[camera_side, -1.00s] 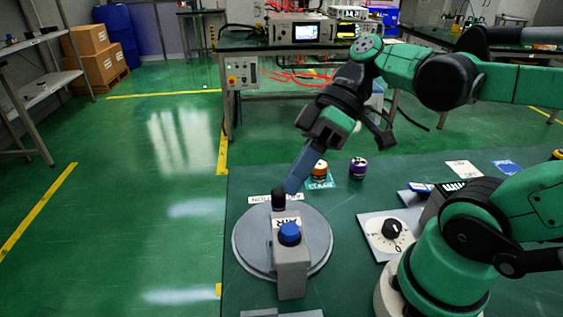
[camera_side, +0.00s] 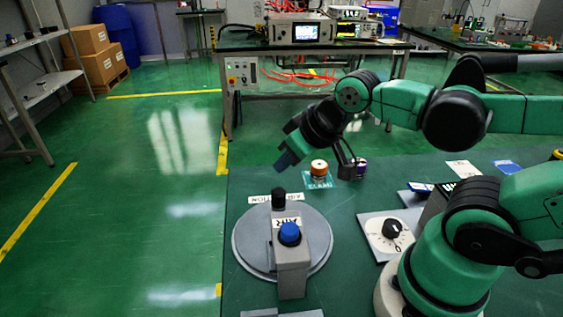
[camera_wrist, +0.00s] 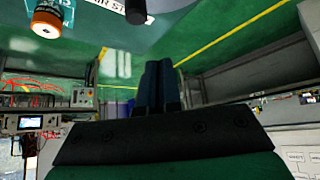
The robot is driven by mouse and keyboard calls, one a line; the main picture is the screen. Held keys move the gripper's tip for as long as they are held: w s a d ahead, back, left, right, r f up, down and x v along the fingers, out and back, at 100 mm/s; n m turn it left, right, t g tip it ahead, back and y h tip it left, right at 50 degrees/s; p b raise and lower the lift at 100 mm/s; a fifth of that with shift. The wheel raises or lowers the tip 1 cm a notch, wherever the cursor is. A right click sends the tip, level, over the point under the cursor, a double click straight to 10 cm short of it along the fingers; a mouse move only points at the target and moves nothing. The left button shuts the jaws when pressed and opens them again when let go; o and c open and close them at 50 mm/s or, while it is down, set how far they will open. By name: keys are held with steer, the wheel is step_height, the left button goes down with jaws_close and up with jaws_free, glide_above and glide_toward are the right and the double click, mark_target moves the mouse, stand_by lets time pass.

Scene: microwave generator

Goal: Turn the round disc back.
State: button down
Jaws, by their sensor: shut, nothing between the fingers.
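The round grey disc (camera_side: 250,247) lies flat on the green table in the side view. A black upright knob (camera_side: 279,198) stands at its far edge. A grey arm block with an AIR label and a blue button (camera_side: 290,233) reaches over the disc from the near side. My gripper (camera_side: 285,163) is shut and empty, above and beyond the black knob and clear of it. In the wrist view its blue fingers (camera_wrist: 158,82) are together. A dark knob (camera_wrist: 136,10), likely the same one, shows at the top edge there.
A dial plate (camera_side: 392,232) with a black knob sits right of the disc. A label strip (camera_side: 258,199) lies behind the disc.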

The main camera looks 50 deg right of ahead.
steer(key=c, duration=1.5)
jaws_free()
steer(key=o, duration=0.7)
steer(key=shift+w, duration=0.15)
steer(key=o, duration=0.3)
steer(key=shift+w+d+f+m+g, duration=0.15)
steer(key=shift+w+d+m+g, duration=0.05)
steer(key=shift+m+g, duration=0.45)
steer(key=shift+o, duration=0.2)
steer(key=m+g, duration=0.6)
steer(key=m, duration=0.1)
glide_above(278, 190)
steer(key=shift+t, duration=0.25)
step_height(278, 190, down, 5)
steer(key=shift+s+a+r, duration=0.1)
steer(key=shift+f+m, duration=0.35)
steer(key=shift+f, duration=2.8)
jaws_close()
